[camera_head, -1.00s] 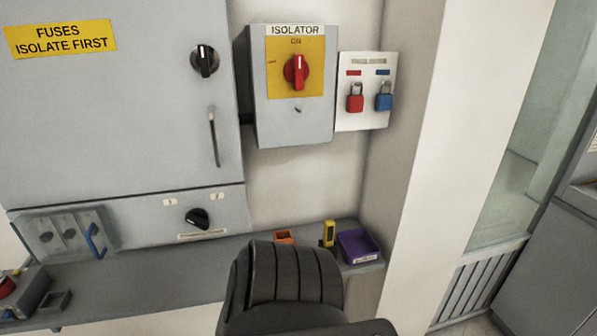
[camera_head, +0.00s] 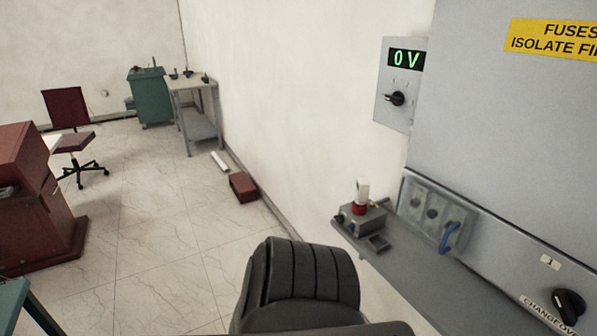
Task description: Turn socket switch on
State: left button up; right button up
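I cannot identify a socket switch for certain. A small round fitting (camera_head: 104,93) sits low on the far back wall, too small to tell what it is. A grey panel with an "0 V" display and a black rotary knob (camera_head: 396,98) is on the right wall. A second black rotary knob (camera_head: 568,306), by the "CHANGEOVER" label, is on the grey cabinet at the lower right. Neither my left nor my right gripper is in view.
A grey shelf (camera_head: 408,276) runs under the cabinet and holds a small grey box (camera_head: 362,219). A red box (camera_head: 243,187) lies on the floor by the wall. A workbench (camera_head: 196,84), green cabinet (camera_head: 152,100) and red chair (camera_head: 76,140) stand farther back.

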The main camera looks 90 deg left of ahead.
aim_at(340, 219)
jog(key=u, duration=2.1)
